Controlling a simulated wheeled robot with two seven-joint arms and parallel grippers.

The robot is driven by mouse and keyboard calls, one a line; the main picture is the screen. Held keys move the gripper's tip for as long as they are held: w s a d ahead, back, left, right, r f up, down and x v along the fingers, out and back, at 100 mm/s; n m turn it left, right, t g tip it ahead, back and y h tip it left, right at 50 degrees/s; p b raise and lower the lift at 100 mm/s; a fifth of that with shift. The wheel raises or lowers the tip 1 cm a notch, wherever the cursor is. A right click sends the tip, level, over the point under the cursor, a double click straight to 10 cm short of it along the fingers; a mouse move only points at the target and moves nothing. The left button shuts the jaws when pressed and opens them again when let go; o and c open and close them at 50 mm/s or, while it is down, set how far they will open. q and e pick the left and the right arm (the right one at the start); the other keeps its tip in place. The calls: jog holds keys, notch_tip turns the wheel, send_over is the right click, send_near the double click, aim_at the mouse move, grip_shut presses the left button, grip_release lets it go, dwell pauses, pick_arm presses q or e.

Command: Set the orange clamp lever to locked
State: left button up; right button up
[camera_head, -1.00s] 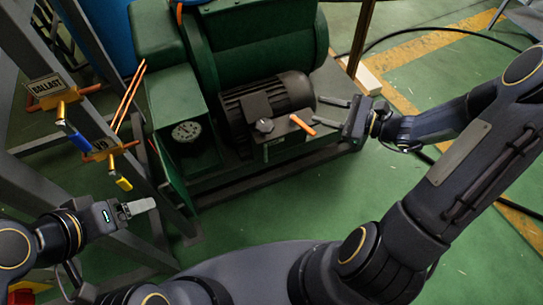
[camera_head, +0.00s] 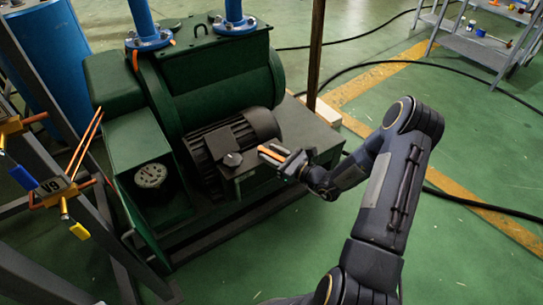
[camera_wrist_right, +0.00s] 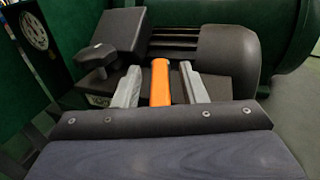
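An orange lever (camera_head: 270,152) sticks out from the dark box beside the motor in the head view. It also shows in the wrist view (camera_wrist_right: 160,82). A small orange piece (camera_head: 135,61) hangs at the left blue pipe flange; I cannot tell which of the two is the clamp lever. My right gripper (camera_head: 276,156) is at the lever on the box. In the wrist view its two grey fingers (camera_wrist_right: 160,87) stand on either side of that lever, with gaps showing, so it is open around it. My left gripper is out of view.
A black knob (camera_head: 232,159) sits on the box close to the lever. The motor (camera_head: 235,135) and green pump housing (camera_head: 222,80) stand behind.

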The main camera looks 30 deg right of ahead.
jog(key=shift+w, duration=0.1)
grip_shut()
